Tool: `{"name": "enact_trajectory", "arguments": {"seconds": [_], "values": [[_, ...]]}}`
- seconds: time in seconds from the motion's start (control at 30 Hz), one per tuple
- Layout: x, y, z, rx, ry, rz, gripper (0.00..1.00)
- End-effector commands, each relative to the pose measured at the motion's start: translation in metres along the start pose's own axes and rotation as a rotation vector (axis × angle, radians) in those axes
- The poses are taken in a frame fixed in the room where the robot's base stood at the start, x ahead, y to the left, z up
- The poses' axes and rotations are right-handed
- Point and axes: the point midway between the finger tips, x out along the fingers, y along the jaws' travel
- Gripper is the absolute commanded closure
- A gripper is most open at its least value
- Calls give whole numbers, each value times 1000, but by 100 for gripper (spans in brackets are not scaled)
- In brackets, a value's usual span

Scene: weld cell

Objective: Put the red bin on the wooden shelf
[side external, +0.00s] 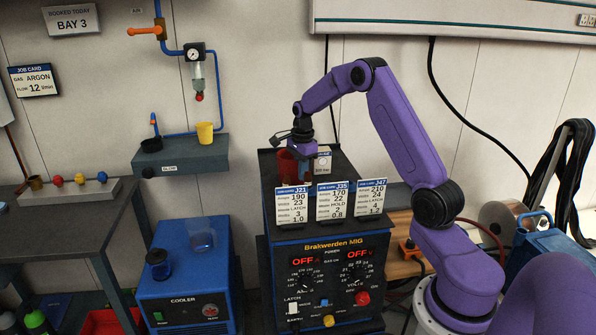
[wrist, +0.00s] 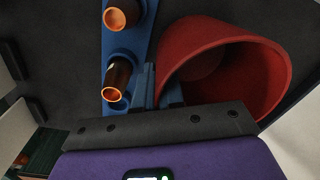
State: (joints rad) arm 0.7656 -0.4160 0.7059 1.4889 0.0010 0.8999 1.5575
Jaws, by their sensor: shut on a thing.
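The red bin (side external: 287,167) is on or just above the dark top of the welder, behind the job cards; I cannot tell whether it touches the top. My gripper (side external: 304,153) is over the welder at the bin's right side. In the wrist view, the bin (wrist: 210,72) lies tilted in the picture with its open mouth to the right. The blue fingers of my gripper (wrist: 162,88) are shut on its wall at the left edge. A wooden surface (side external: 400,268), probably the wooden shelf, shows low to the right of the welder, partly hidden by my arm.
Job cards (side external: 333,200) stand along the welder's front top edge. A blue rack with copper-tipped pieces (wrist: 117,75) is close beside my fingers. A wall ledge (side external: 185,158) holds a yellow cup and a black one. A coil (side external: 497,215) and hoses crowd the right.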

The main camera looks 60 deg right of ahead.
Motion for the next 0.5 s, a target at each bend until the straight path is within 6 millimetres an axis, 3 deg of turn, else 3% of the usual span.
{"name": "enact_trajectory", "arguments": {"seconds": [0.33, 0.5], "values": [[-34, -3, 0, 0, 0, -7, 100], [-55, 16, 2, 0, 0, -6, 100]]}}
